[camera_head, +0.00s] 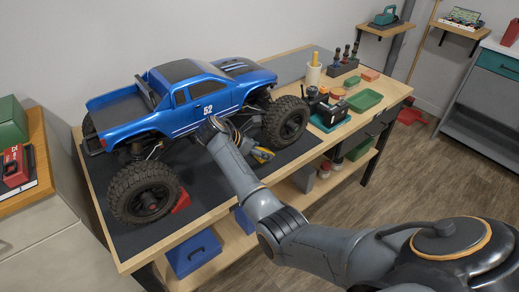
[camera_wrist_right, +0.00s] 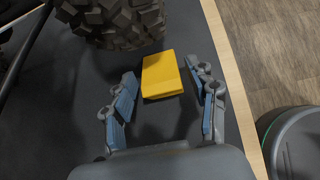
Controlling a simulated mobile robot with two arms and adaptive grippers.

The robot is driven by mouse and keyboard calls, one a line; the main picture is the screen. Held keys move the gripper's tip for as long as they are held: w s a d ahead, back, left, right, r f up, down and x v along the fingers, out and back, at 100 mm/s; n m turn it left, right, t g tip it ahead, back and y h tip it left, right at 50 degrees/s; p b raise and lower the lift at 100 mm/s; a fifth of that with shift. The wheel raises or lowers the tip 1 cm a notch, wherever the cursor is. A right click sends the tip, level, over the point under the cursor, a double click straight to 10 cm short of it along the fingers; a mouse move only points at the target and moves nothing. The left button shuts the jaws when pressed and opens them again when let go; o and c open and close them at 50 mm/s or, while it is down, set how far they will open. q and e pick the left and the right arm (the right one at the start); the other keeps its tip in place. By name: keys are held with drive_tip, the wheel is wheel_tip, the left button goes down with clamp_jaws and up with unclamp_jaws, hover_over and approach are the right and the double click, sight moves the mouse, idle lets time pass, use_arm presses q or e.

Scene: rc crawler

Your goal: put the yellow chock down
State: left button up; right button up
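The yellow chock (camera_wrist_right: 162,76) lies on the dark mat beside a black tyre (camera_wrist_right: 118,18) in the right wrist view. My right gripper (camera_wrist_right: 162,72) is open, with one finger on each side of the chock and a visible gap at each side. My left gripper is in neither view.
A red chock (camera_head: 182,199) sits by the truck's rear wheel (camera_head: 145,193). A green tray (camera_head: 364,100), a tool cup (camera_head: 313,74) and small items stand at the workbench's right. The wooden bench edge (camera_wrist_right: 232,80) runs close to the right finger.

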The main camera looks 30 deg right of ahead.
drive_tip(key=shift+r, duration=0.1)
drive_tip(key=v, duration=1.2)
drive_tip(key=shift+p, duration=0.35)
